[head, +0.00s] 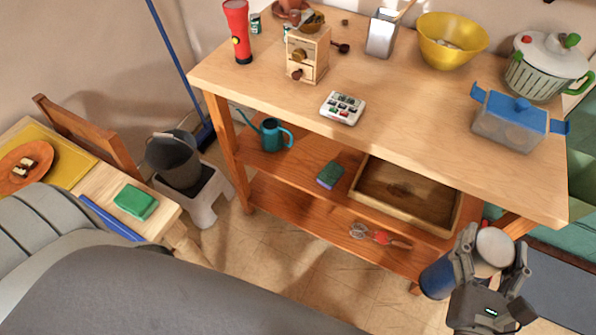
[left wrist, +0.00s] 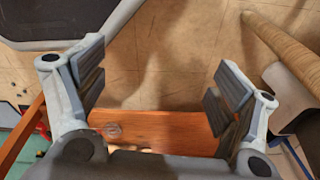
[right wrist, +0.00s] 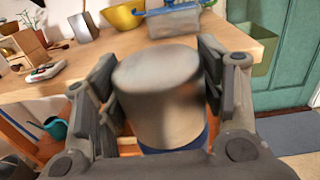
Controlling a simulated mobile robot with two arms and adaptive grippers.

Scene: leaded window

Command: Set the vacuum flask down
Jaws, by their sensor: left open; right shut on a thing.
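The vacuum flask has a blue body (head: 437,279) and a pale metallic top. My right gripper (head: 494,247) is shut on it, low at the right, in front of the workbench (head: 420,110). In the right wrist view the flask's silver end (right wrist: 158,85) fills the space between the fingers, and a strip of blue body shows below it. The flask is clear of the bench top and looks tilted in the head view. My left gripper (left wrist: 158,88) is open and empty in the left wrist view, over a wooden board and tiled floor.
The bench top holds a red flashlight (head: 237,30), coffee grinder (head: 308,52), timer (head: 343,107), yellow bowl (head: 451,40), white colander pot (head: 547,67) and blue-lidded container (head: 512,120). Its front right is bare. The shelf below holds a teal watering can (head: 271,134) and wooden tray (head: 447,216).

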